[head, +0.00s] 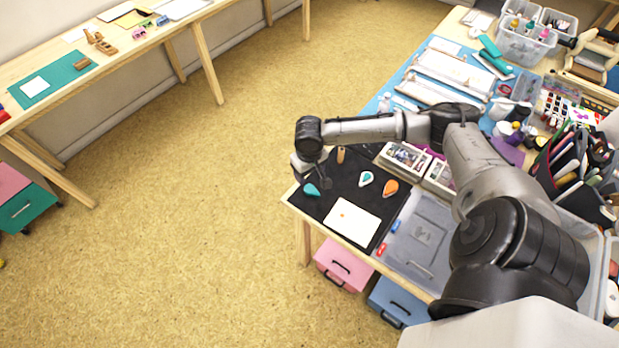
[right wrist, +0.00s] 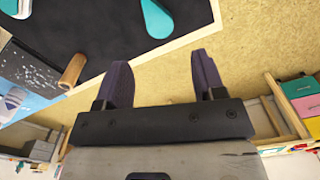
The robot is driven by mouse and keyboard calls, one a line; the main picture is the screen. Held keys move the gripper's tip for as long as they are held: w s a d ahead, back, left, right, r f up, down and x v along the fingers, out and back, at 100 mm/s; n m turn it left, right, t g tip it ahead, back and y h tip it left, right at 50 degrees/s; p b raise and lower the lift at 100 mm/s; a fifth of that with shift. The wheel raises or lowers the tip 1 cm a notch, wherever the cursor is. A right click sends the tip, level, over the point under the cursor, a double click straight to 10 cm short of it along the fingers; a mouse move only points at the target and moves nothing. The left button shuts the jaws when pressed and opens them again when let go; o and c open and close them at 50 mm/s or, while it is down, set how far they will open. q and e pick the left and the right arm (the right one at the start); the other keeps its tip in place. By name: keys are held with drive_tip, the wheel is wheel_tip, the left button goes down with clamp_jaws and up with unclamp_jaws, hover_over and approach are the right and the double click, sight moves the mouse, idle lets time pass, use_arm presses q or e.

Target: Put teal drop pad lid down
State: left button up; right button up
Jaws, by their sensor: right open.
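A solid teal drop-shaped piece (head: 311,190), which looks like the lid, lies on the black mat (head: 334,200) near the table's left edge. It also shows at the top of the right wrist view (right wrist: 157,18). A white drop-shaped pad with a teal centre (head: 367,178) lies to its right on the mat. My right gripper (head: 322,182) hangs above the mat close to the solid teal piece. In the right wrist view its two fingers (right wrist: 160,62) are spread, with nothing between them. The teal piece is beyond the fingertips. My left gripper is not in view.
An orange drop pad (head: 390,188) and a white card with an orange mark (head: 353,220) share the mat. A wooden handle (head: 340,154) stands behind the gripper. A grey tray (head: 412,240) lies right of the mat. Bare floor is left of the table.

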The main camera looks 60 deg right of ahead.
drive_tip(key=shift+r, duration=1.8)
